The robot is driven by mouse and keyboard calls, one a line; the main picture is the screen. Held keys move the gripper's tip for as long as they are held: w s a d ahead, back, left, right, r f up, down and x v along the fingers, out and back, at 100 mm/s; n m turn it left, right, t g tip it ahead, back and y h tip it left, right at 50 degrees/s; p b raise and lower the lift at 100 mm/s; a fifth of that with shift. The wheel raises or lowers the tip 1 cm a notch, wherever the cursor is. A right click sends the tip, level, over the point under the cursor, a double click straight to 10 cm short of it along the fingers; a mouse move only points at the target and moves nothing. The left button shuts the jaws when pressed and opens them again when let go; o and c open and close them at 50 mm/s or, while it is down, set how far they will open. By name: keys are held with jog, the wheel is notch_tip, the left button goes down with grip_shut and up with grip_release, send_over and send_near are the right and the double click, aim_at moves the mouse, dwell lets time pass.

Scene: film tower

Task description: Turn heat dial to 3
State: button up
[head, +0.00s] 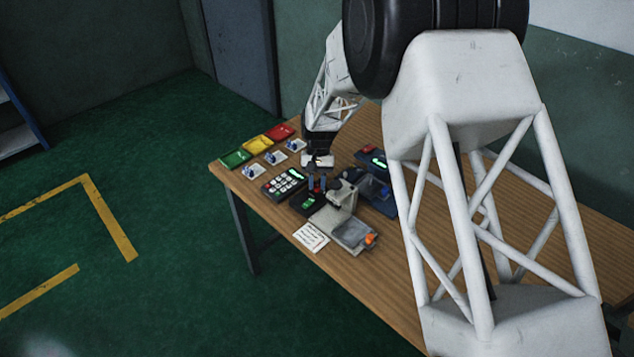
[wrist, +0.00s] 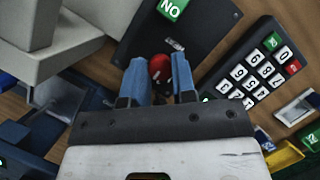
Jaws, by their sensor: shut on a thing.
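The heat dial looks like a red round knob (wrist: 159,67) on a dark box (wrist: 205,28) with a green display, in the wrist view. The display's letters read "NO" or "ON", seen turned. My gripper (wrist: 166,76) has its blue fingers on either side of the knob and is shut on it. In the head view my gripper (head: 317,184) stands over the dark box (head: 304,205), and its fingers largely hide the knob. I cannot read any number or pointer on the dial.
A keypad (head: 284,181) lies just left of the dark box. A grey machine (head: 341,217) stands close on the right, with a blue device (head: 376,191) behind it. Green (head: 235,159), yellow (head: 257,144) and red (head: 280,132) trays line the far left. A paper (head: 311,237) lies in front.

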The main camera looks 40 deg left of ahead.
jog(key=o, duration=0.9)
jog(key=v, duration=0.7)
jog(key=shift+w+a+r, duration=0.1)
jog(key=shift+r, duration=0.25)
